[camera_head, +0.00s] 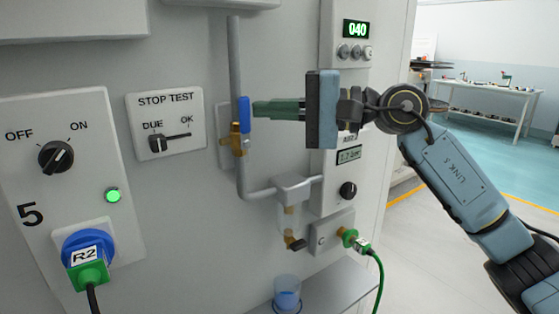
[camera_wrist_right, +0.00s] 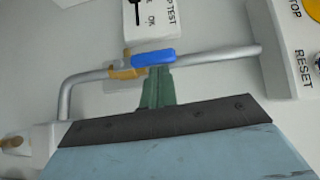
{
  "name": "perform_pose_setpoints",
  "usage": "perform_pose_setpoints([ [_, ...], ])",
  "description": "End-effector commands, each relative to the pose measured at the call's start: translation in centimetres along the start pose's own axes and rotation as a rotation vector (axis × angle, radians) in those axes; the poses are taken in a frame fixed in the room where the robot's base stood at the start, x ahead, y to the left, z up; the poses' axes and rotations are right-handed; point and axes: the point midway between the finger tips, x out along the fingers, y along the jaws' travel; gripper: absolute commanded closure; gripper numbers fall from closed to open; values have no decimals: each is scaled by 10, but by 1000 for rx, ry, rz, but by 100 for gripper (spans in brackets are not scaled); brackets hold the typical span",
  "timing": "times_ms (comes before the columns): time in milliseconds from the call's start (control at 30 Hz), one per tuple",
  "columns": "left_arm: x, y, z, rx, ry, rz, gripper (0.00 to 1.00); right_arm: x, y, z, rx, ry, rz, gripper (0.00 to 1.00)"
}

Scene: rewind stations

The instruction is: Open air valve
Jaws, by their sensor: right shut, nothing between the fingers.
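The air valve is a brass body (camera_head: 236,143) on a grey vertical pipe, with a blue lever handle (camera_head: 244,114) that stands upright, in line with the pipe. My right gripper (camera_head: 256,109) is shut, its green fingers pointing left with their tips at the blue handle's right side. In the right wrist view the blue handle (camera_wrist_right: 153,57) lies along the pipe, and the green fingertips (camera_wrist_right: 158,72) are right beside it. I cannot tell if they touch. Nothing shows between the fingers. My left gripper is not in view.
A STOP TEST panel (camera_head: 166,123) and an OFF/ON switch panel (camera_head: 62,180) are to the left. A brass drain cock (camera_head: 294,242) and a cup (camera_head: 287,291) are below. A green hose (camera_head: 378,285) hangs at lower right. Open floor lies right of the cabinet.

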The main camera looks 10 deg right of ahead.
Motion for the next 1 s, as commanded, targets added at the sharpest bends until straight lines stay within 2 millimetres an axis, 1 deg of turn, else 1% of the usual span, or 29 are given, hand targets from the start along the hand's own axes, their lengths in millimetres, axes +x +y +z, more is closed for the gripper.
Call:
perform_pose_setpoints([
  [333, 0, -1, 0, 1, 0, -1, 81, 0, 0, 1, 1, -3, 1, 100],
  [467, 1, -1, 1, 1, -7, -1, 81, -3, 1, -2, 1, 0, 1, 100],
  [567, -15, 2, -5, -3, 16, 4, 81, -10, 2, -7, 2, 5, 0, 100],
  [667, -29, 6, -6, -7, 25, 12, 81, -21, 4, -14, 0, 10, 0, 100],
  [800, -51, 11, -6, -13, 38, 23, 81, -43, 5, -28, 2, 19, 0, 100],
  [900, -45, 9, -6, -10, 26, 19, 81, -70, 4, -26, 1, 20, 3, 100],
  [1000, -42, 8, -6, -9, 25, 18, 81, -93, 4, -25, 2, 18, 3, 100],
])
